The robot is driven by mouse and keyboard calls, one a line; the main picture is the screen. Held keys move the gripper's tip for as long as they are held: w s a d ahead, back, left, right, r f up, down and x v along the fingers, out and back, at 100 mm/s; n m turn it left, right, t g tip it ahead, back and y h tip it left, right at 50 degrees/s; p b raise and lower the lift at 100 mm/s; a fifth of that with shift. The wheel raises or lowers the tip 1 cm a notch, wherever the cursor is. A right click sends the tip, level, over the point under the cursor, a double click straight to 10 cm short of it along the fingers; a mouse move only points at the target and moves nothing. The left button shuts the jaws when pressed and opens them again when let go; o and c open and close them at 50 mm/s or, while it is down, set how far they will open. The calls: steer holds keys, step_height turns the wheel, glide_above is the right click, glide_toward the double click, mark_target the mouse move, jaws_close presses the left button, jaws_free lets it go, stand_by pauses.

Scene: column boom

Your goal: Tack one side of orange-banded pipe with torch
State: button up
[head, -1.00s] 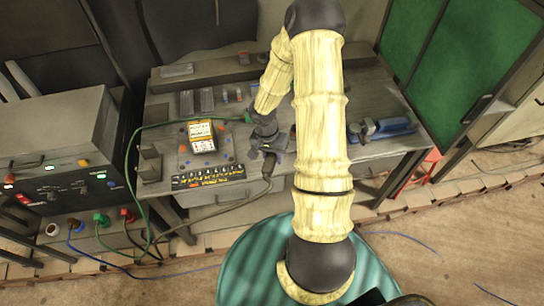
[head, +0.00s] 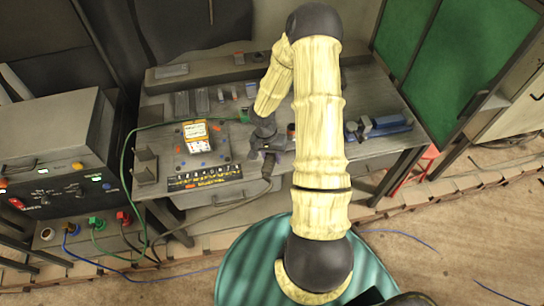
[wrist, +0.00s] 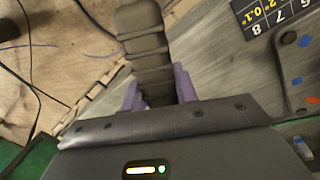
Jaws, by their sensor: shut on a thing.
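My gripper (head: 266,152) is over the front part of the workbench, right of the fixture plate. In the wrist view its purple fingers (wrist: 158,88) are shut on a dark ribbed handle, the torch (wrist: 144,45). The torch's tip is not clear in either view. In the head view a dark cable (head: 257,196) runs from below my gripper toward the left. A small dark piece with an orange tint (head: 291,131) shows beside my arm; I cannot tell whether it is the orange-banded pipe. My arm hides part of the bench there.
A blue vise (head: 388,124) is at the right of the workbench (head: 375,90). A power unit (head: 50,165) stands left; a green cabinet door is at right.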

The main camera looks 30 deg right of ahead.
steer(key=shift+w+d+f+b, duration=0.15)
steer(key=shift+d+f+b, duration=0.05)
steer(key=shift+f+b, duration=0.35)
steer(key=shift+w, duration=0.15)
stand_by(0.4)
steer(key=shift+s+a, duration=0.1)
steer(key=shift+s, duration=0.1)
steer(key=shift+s+r, duration=0.1)
stand_by(1.3)
stand_by(0.5)
steer(key=shift+s+a+r+p, duration=0.3)
steer(key=shift+r+p, duration=0.4)
steer(key=shift+r, duration=0.7)
steer(key=shift+s+a+r+p, duration=0.1)
steer(key=shift+a+r+p, duration=0.45)
steer(key=shift+r, duration=0.8)
steer(key=shift+s+a+r+p, duration=0.2)
steer(key=shift+r+p, duration=0.65)
steer(key=shift+r, duration=0.55)
